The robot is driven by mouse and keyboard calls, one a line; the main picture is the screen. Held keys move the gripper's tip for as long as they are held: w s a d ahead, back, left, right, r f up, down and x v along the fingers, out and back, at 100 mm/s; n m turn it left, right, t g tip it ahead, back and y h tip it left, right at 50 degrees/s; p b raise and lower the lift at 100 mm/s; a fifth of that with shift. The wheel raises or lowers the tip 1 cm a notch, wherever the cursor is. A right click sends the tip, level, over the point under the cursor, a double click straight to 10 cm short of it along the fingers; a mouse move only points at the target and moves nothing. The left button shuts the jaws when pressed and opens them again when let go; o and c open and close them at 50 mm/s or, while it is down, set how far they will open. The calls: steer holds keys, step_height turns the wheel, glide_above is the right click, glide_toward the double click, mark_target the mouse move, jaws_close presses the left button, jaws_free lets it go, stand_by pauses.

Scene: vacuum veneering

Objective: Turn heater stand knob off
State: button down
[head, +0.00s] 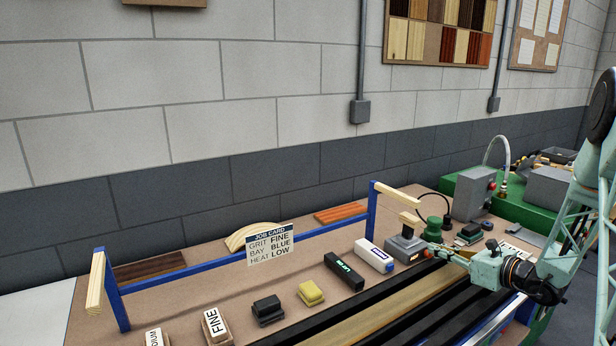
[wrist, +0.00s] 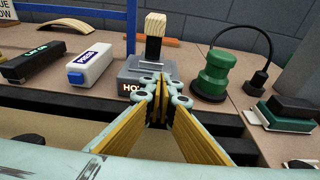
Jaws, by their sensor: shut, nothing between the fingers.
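The heater stand (head: 405,248) is a grey box at the right of the bench, with a wood-handled tool (head: 409,218) upright on it. In the wrist view the stand (wrist: 128,72) is straight ahead, its lettering starting "HO" and the rest covered by my fingers. A small orange-red spot, which may be the knob (head: 428,253), shows at the stand's right side in the head view. My gripper (head: 438,252) is shut and empty, its tips close to that side. In the wrist view the gripper (wrist: 160,90) hides the knob area; I cannot tell contact or the knob's setting.
A green cylinder (wrist: 212,75) with a black cable stands right of the stand. White (wrist: 92,66) and black (wrist: 38,64) blocks lie left. Green-and-black blocks (wrist: 288,112) lie right. A blue frame (head: 371,210) rises behind.

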steer(key=shift+s+d+b, duration=0.15)
steer(key=shift+s+d, duration=0.35)
steer(key=shift+s, duration=0.35)
steer(key=shift+s+d+b, duration=0.15)
steer(key=shift+s+d, duration=0.35)
steer(key=shift+s, duration=0.35)
steer(key=shift+s+d+b, duration=0.15)
steer(key=shift+s+d, duration=0.35)
steer(key=shift+s, duration=0.35)
